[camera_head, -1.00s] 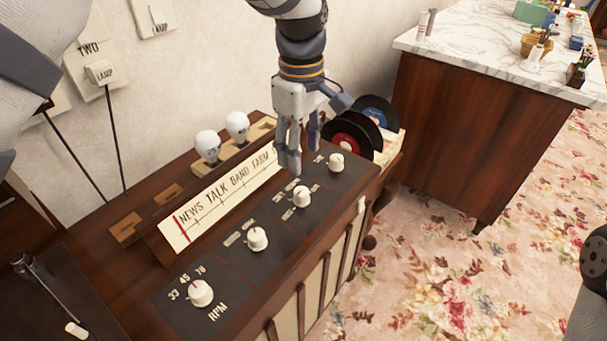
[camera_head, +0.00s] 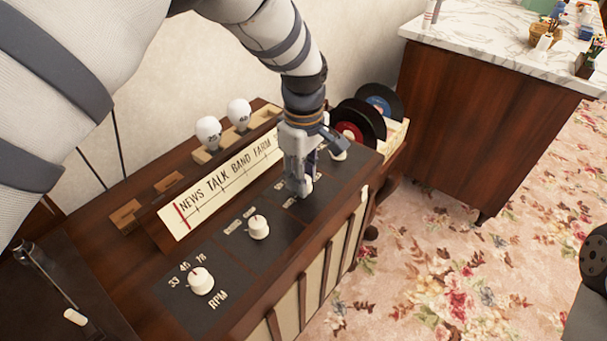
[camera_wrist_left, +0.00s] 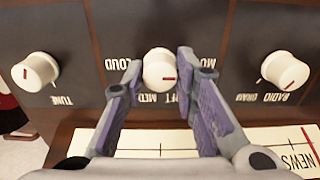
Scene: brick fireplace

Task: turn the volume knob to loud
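The white volume knob (camera_wrist_left: 160,69) sits on the console's dark panel, with its lettering upside down in the left wrist view. LOUD is at its left, MED and SOFT below it, and a partly hidden MU label at its right. Its red mark lies on its lower right part. My left gripper (camera_wrist_left: 161,66) is partly open, one finger on each side of the knob. I cannot tell whether the fingers touch it. In the head view the left gripper (camera_head: 300,188) comes down over this knob and mostly hides it.
Neighbouring knobs are the tune knob (camera_wrist_left: 36,72) and the radio knob (camera_wrist_left: 285,71). The RPM knob (camera_head: 200,281) is farther off. The slanted station dial (camera_head: 222,190), bulbs (camera_head: 208,133) and records (camera_head: 362,122) stand behind. A marble-topped cabinet (camera_head: 485,110) is at the right.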

